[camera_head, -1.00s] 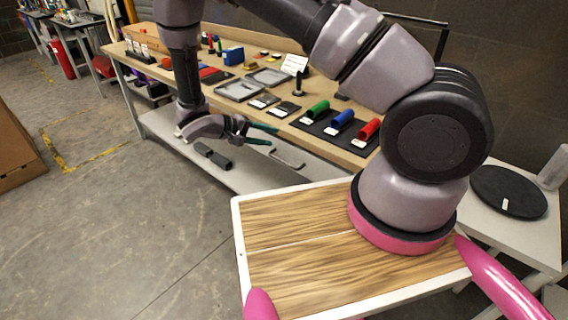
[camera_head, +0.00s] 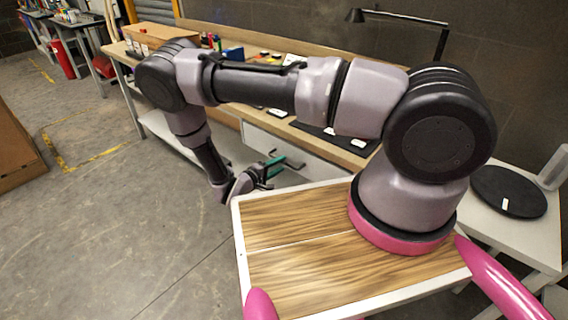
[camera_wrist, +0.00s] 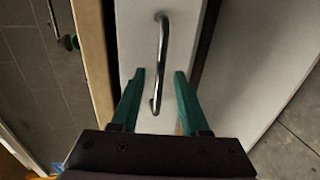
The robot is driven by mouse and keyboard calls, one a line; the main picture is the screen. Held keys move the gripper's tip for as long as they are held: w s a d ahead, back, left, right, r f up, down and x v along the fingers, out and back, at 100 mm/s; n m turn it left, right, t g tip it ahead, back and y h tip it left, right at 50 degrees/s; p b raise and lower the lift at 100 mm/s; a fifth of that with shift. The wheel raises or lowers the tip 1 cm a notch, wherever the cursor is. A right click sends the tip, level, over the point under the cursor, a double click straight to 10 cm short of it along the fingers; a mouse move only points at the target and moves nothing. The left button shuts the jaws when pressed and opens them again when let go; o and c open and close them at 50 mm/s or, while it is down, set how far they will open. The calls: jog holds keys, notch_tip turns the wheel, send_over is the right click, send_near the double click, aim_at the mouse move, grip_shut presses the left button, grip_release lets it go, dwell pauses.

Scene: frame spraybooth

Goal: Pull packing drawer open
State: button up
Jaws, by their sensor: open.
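The packing drawer's white front (camera_wrist: 185,20) shows in the wrist view with a curved metal bar handle (camera_wrist: 161,60) on it. In the head view the drawer front (camera_head: 258,141) lies under the bench's front edge, partly behind my arm. My gripper (camera_wrist: 158,72) has green fingers spread apart, one on each side of the handle's lower part in the picture. I cannot tell whether the fingers touch the handle or how far short of it they are. In the head view my gripper (camera_head: 274,166) is in front of the drawer, low beside the bench. The drawer looks shut.
The wooden bench top (camera_head: 350,160) holds a black mat and several small items, partly hidden by my arm. A lower shelf (camera_head: 160,124) runs beneath. A grey side table (camera_head: 535,232) with a black disc stands at the right.

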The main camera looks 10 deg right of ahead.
aim_at(284, 162)
jog(key=shift+x, duration=1.5)
grip_shut()
dwell(0.4)
